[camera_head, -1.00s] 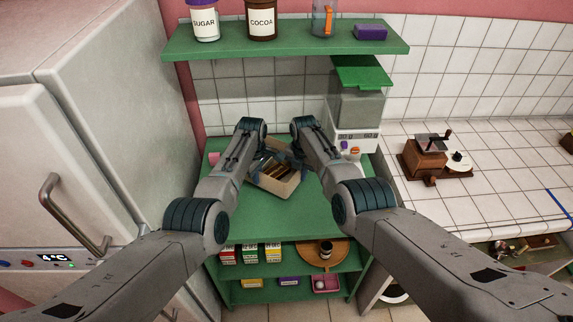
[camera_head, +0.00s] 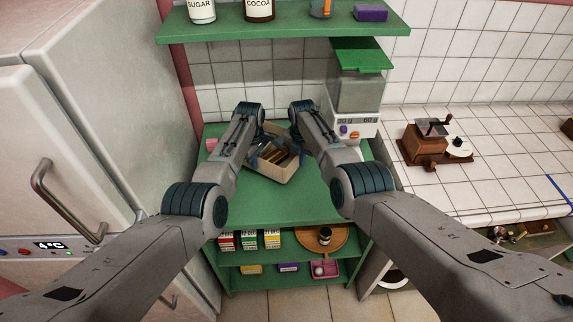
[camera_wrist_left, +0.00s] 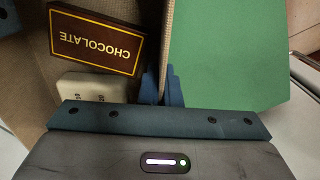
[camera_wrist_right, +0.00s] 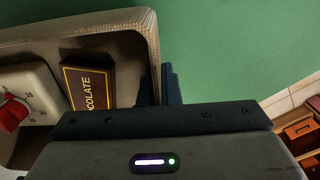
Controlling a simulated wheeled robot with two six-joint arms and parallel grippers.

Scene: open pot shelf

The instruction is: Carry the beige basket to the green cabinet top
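The beige basket (camera_head: 277,172) is over the green cabinet top (camera_head: 270,205), towards its back, turned slightly askew. Whether it rests on the top or hangs just above it I cannot tell. My left gripper (camera_wrist_left: 162,88) is shut on one basket wall (camera_wrist_left: 167,30), with a finger on each side. My right gripper (camera_wrist_right: 158,85) is shut on another wall (camera_wrist_right: 151,38) in the same way. Inside lie a dark chocolate box (camera_wrist_left: 97,40) and a white timer with a red knob (camera_wrist_right: 22,105). In the head view my arms partly hide the basket.
A pink item (camera_head: 211,144) sits at the back left. A green shelf (camera_head: 285,27) with jars hangs above. The fridge (camera_head: 80,130) is at left. The front of the top is clear.

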